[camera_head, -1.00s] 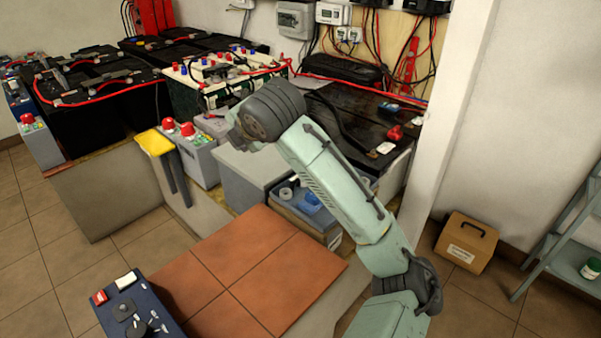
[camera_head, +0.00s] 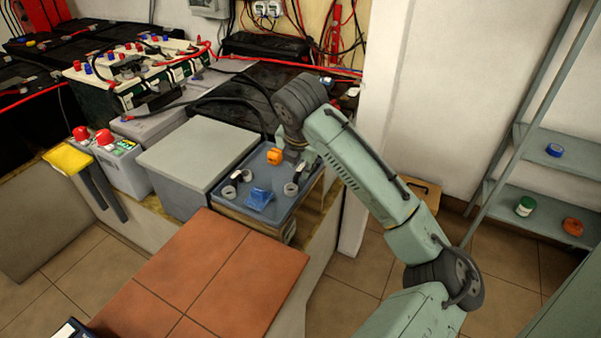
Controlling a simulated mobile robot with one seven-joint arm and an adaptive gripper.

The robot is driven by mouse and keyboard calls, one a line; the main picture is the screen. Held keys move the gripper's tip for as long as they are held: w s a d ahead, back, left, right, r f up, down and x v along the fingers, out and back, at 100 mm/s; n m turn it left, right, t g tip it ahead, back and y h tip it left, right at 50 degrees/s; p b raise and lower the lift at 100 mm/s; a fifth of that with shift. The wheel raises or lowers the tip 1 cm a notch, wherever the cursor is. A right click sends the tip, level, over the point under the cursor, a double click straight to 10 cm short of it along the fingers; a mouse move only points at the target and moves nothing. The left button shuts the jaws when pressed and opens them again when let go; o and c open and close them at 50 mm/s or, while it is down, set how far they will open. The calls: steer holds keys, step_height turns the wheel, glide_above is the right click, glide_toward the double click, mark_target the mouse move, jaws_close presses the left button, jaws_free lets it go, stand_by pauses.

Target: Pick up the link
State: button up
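I cannot tell for certain which piece is the link. A blue-grey tray or box top (camera_head: 272,212) stands at the middle, with small parts on it. These are a blue piece (camera_head: 260,198), an orange piece (camera_head: 274,156) and several grey ring-shaped parts (camera_head: 229,192). My gripper (camera_head: 295,163) points down over the back right part of this top, just right of the orange piece. My wrist partly hides it, and its fingers are too small and dark to show whether they are open or hold anything.
A grey lidded box (camera_head: 197,157) adjoins the top on the left. Batteries with red and black cables (camera_head: 140,75) stand behind. A bare tiled surface (camera_head: 205,275) is in front. A white post (camera_head: 385,90) and a shelf rack (camera_head: 545,205) stand right.

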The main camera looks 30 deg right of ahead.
mark_target(300, 171)
steer(key=x, duration=0.4)
steer(key=shift+a+f, duration=0.1)
steer(key=shift+c, duration=0.4)
jaws_close()
